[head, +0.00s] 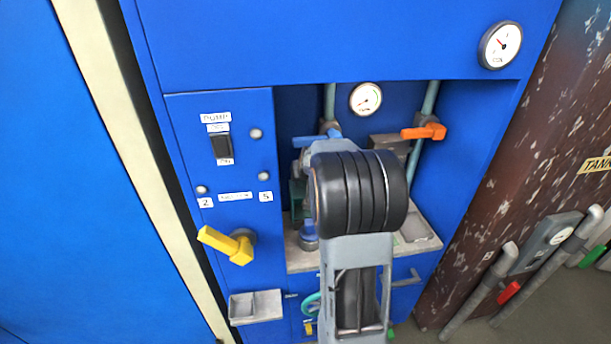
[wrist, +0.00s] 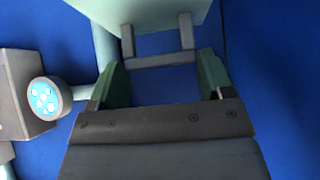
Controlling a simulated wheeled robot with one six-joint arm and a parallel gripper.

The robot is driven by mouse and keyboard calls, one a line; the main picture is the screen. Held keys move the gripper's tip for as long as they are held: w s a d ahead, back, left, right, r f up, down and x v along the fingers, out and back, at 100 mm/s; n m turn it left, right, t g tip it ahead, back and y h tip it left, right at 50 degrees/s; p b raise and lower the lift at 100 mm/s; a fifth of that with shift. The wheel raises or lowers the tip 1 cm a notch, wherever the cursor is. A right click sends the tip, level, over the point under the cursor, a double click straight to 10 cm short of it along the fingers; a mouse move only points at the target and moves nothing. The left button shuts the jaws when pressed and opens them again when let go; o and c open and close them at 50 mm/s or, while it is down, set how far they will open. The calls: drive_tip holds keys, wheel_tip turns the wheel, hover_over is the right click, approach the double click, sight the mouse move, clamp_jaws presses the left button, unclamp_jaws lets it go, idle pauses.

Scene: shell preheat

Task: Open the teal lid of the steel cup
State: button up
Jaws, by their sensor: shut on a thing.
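In the wrist view, a pale teal panel (wrist: 160,12), which looks like the lid, fills the top middle. A grey U-shaped handle (wrist: 160,62) comes down from it. My gripper (wrist: 163,76) has its two green fingers on either side of the handle's crossbar and is shut on it. Finger contact is hard to see in the dim light. The steel cup's body cannot be made out in either view. In the head view my own arm hides the gripper and the lid, in front of the recess in the blue cabinet.
In the head view the blue cabinet (head: 350,45) carries a yellow handle (head: 228,245), an orange valve handle (head: 423,132) and a round gauge (head: 366,98). A grey tray (head: 417,228) is at the recess's right. In the wrist view a grey fitting with a light-blue face (wrist: 44,98) stands close at left.

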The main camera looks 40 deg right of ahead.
drive_tip(key=shift+s+a+f, duration=0.15)
drive_tip(key=shift+s+a, duration=0.05)
drive_tip(key=shift+s, duration=0.1)
drive_tip(key=o, duration=1)
drive_tip(key=shift+w+d, duration=0.1)
drive_tip(key=o, duration=0.3)
drive_tip(key=v, duration=1.4)
